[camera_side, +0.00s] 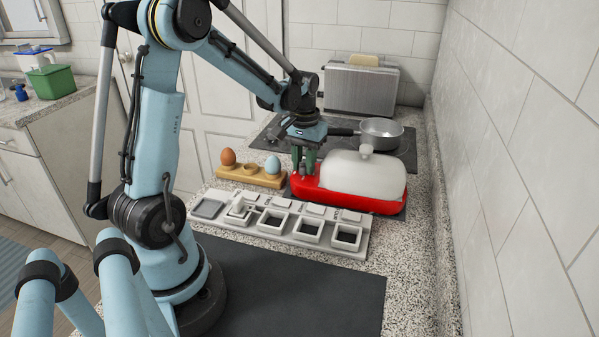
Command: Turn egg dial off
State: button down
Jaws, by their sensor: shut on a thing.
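The egg cooker has a red base (362,202) and a cloudy white domed lid (350,175) with a round knob on top. It stands on the counter right of centre. My gripper (304,169) points down at the left end of the red base. Its dark green fingers are shut on the small dial there. The fingers hide most of the dial, so I cannot tell which way it is turned.
A wooden holder (236,176) with a brown egg (228,157) and a bluish egg (272,164) stands to the left. A grey tray (285,234) with square openings lies in front. A pan (381,133) and toaster (350,88) are behind; the tiled wall bounds the right.

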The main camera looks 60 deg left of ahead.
jog(key=n, duration=1.4)
jog(key=shift+n, duration=0.3)
jog(key=n, duration=0.3)
jog(key=shift+n, duration=0.3)
jog(key=n, duration=0.3)
jog(key=shift+n, duration=0.4)
jog(key=n, duration=0.3)
jog(key=shift+n, duration=2)
